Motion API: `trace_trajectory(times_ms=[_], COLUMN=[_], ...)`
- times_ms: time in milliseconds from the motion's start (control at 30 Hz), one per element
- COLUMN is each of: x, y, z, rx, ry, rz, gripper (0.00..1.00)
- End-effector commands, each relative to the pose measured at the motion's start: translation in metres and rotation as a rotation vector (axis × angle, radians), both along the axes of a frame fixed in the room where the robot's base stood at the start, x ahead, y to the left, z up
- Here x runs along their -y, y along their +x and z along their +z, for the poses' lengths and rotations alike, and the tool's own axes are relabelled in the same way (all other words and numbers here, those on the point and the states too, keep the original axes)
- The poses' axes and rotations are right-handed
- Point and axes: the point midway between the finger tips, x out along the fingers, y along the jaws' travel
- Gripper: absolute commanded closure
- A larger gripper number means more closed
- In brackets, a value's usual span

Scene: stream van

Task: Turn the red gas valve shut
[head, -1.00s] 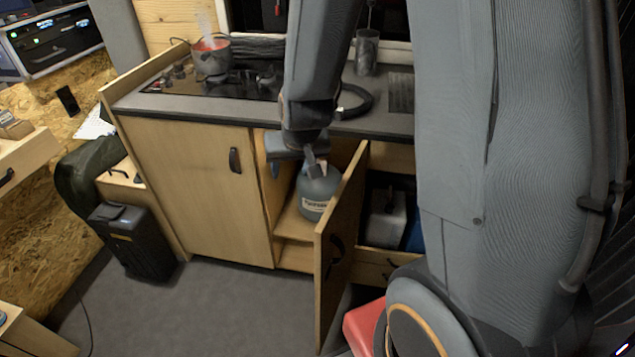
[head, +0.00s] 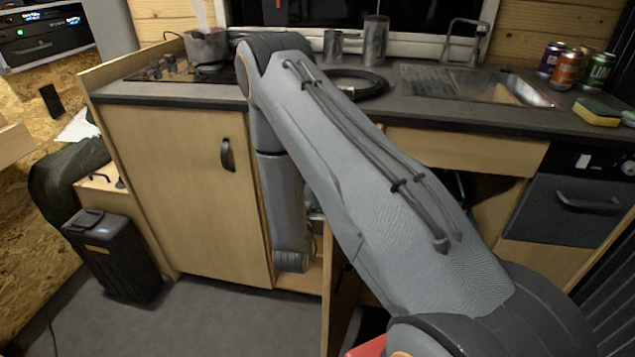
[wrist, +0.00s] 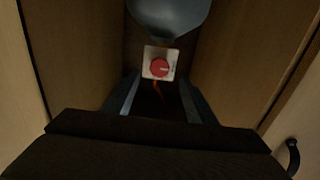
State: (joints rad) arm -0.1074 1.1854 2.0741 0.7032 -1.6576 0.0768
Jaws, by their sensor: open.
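The red gas valve (wrist: 160,68) is a round red knob on a white square plate in the wrist view, at the back of the narrow cupboard. A red strip hangs below the plate. The grey-blue gas bottle (wrist: 168,14) shows at the top of the wrist view, just above the valve. My gripper (wrist: 160,100) is open, its two fingers spread to either side below the valve, with nothing seen between them but the dark cupboard. I cannot tell how far the fingertips are from the knob. In the head view my arm hides the gripper, the valve and the bottle.
Wooden cupboard walls stand close on both sides (wrist: 110,45) (wrist: 240,50). The worktop (head: 440,110) lies above, with a pot (head: 206,48) on the hob and cans by the sink.

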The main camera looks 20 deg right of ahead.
Motion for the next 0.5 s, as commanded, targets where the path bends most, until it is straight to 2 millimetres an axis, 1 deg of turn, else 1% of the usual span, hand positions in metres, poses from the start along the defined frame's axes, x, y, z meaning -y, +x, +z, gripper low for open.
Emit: trace_trajectory(times_ms=[67,400,500], x=[0.005,0.033,0.038], y=[0.005,0.046,0.055], z=[0.000,0.001,0.001], rx=[0.005,0.005,0.005], ry=[-0.003,-0.002,-0.002], rz=[-0.003,-0.003,-0.002], gripper=[0.49,0.49,0.49])
